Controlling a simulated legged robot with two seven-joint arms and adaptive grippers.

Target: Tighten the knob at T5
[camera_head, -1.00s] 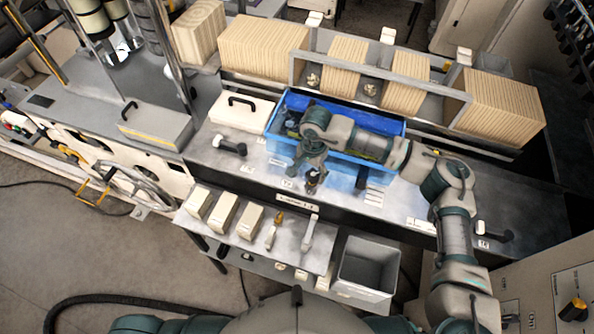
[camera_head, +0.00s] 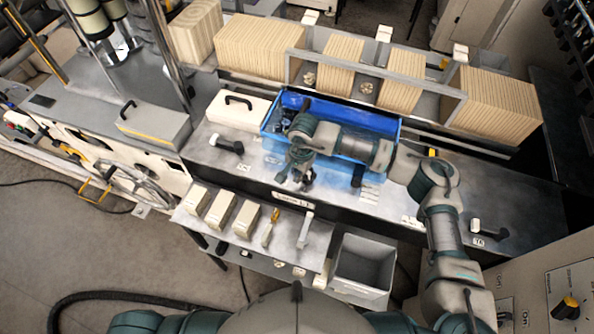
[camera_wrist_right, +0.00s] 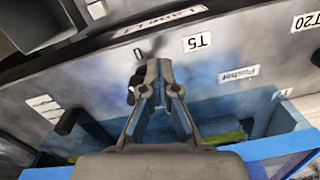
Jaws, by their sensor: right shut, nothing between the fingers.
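The T5 label (camera_wrist_right: 197,41) lies on the grey bench top, right of my fingertips in the right wrist view. My right gripper (camera_wrist_right: 158,68) is shut and empty, its fingertips together and pointing at the bench top left of the label. In the head view my right gripper (camera_head: 302,182) is over the front strip of the bench, in front of the blue bin. A dark piece (camera_wrist_right: 132,88) shows beside the fingers in the wrist view; I cannot tell whether it is the knob at T5. The gripper hides most of that spot. My left gripper is not in view.
The blue bin (camera_head: 393,150) stands behind the gripper. A black handle (camera_head: 357,175) is to its right, and another handle (camera_head: 224,147) is to its left. A lower shelf with cream blocks (camera_head: 219,208) and a grey tub (camera_head: 363,262) are in front.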

